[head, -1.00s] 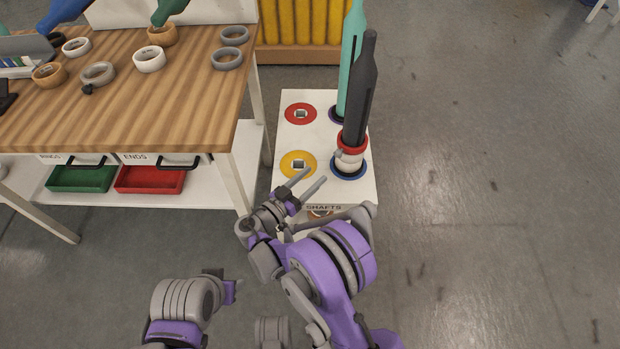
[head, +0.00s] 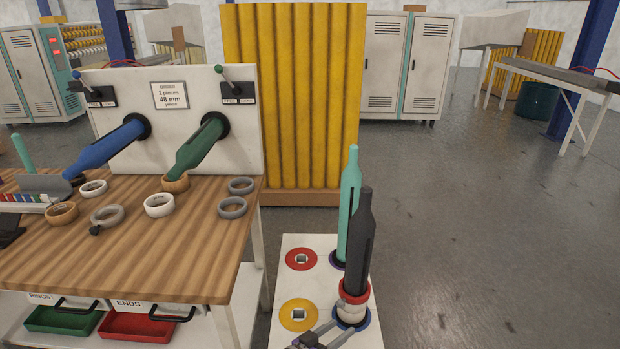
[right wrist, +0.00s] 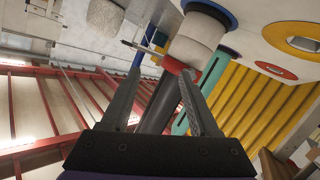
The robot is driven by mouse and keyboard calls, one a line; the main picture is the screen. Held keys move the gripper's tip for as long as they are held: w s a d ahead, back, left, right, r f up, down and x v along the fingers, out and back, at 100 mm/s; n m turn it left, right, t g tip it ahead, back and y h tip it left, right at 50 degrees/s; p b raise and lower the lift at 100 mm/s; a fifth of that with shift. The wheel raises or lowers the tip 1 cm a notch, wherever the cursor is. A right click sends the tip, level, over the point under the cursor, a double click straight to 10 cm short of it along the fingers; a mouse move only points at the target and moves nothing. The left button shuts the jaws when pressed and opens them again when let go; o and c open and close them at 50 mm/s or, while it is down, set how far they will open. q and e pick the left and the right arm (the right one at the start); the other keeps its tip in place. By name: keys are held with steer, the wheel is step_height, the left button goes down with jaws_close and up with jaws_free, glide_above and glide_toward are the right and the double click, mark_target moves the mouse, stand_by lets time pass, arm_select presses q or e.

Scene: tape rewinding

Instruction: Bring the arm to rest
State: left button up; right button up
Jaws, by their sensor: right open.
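My right gripper (head: 338,333) is at the bottom edge of the head view, over the near part of the white shaft stand (head: 318,269). Its two fingers are apart with nothing between them. Just beyond it stands the dark grey shaft (head: 357,240), upright on a blue ring, with a red and white roll (head: 354,297) around its foot. In the right wrist view the open fingers (right wrist: 162,88) point towards the white roll (right wrist: 195,42), and the dark shaft shows behind them. Contact cannot be told. My left gripper is not in view.
A teal shaft (head: 349,205) stands behind the dark one. Red (head: 301,259) and yellow (head: 298,315) rings mark bare sockets. The wooden table (head: 130,240) with several tape rolls is at the left. The floor at the right (head: 470,250) is clear.

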steer(key=s+d+r+n+g+y, duration=0.3)
steer(key=s+d+g+y, duration=0.15)
steer(key=s+d, duration=0.7)
steer(key=s+n+g+y, duration=0.2)
steer(key=s+y, duration=0.5)
steer(key=s, duration=1.2)
arm_select(q)
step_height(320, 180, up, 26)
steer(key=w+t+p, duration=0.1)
steer(key=p, duration=2.1)
steer(key=shift+p, duration=0.35)
arm_select(e)
step_height(320, 180, up, 26)
steer(key=w+t, duration=0.1)
steer(key=shift+w+a, duration=0.2)
steer(key=shift+a, duration=0.15)
steer(key=shift+t, duration=0.25)
